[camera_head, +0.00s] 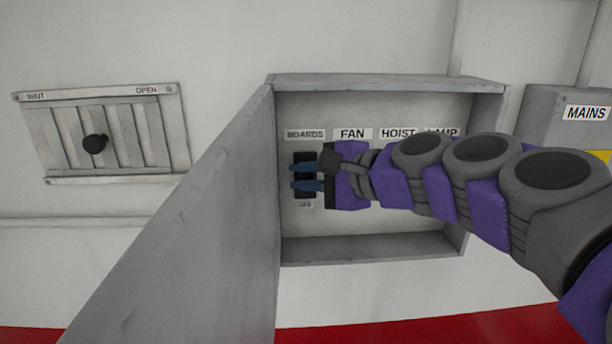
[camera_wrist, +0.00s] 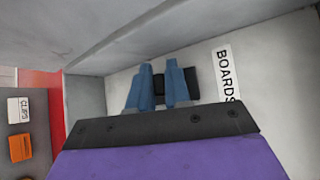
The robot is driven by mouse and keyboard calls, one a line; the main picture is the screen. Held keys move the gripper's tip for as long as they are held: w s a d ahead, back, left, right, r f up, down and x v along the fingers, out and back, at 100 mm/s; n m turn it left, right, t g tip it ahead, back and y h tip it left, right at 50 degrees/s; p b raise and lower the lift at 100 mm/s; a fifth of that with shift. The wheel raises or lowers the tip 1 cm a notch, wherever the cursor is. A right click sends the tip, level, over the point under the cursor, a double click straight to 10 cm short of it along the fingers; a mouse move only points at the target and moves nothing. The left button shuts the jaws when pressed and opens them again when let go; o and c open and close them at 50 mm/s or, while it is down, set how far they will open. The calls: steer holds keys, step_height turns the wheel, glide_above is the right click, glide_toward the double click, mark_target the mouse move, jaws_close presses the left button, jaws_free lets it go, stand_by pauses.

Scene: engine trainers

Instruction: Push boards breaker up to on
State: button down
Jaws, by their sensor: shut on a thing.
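The boards breaker (camera_head: 304,156) is a black plate at the left inside the open grey box, under the BOARDS label (camera_head: 305,134). A small label (camera_head: 305,205) below it is too faint to read surely. My gripper (camera_head: 296,177) reaches in from the right, its two blue fingers across the breaker. In the wrist view the fingers (camera_wrist: 159,72) are shut on a dark lever on the breaker plate (camera_wrist: 192,84), beside the BOARDS label (camera_wrist: 226,76). The lever is mostly hidden between the fingers, and I cannot tell its position clearly.
The box (camera_head: 390,84) has FAN, HOIST and partly covered LAMP labels; my arm hides what is below them. Its door (camera_head: 180,230) stands open to the left. A vent with a black knob (camera_head: 95,143) is further left. A MAINS box (camera_head: 550,110) is at right.

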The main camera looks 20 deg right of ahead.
steer(key=shift+f, duration=0.1)
steer(key=c, duration=1.2)
jaws_free()
steer(key=shift+w, duration=0.1)
steer(key=shift+o, duration=0.2)
steer(key=b+v, duration=0.3)
steer(key=v, duration=1.4)
steer(key=shift+d, duration=0.2)
